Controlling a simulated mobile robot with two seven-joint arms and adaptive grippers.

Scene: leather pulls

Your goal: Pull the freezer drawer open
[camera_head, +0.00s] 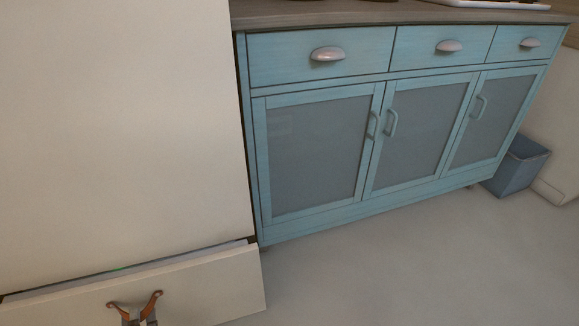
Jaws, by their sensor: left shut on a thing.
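The freezer drawer (215,284) is the cream front at the bottom left, below a tall cream door (120,120). Its top edge stands out from the body, and a narrow gap shows behind it, so the drawer is part way open. A brown leather pull (153,300) is on the drawer front. My left gripper (138,316) is at the bottom edge of the picture, shut on the leather pull. Most of that gripper is cut off by the frame. My right gripper is not in view.
A blue cabinet (300,214) with three drawers and glass-panel doors stands right of the freezer. A blue-grey bin (517,170) is at the far right. The grey floor (400,270) in front of the cabinet is clear.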

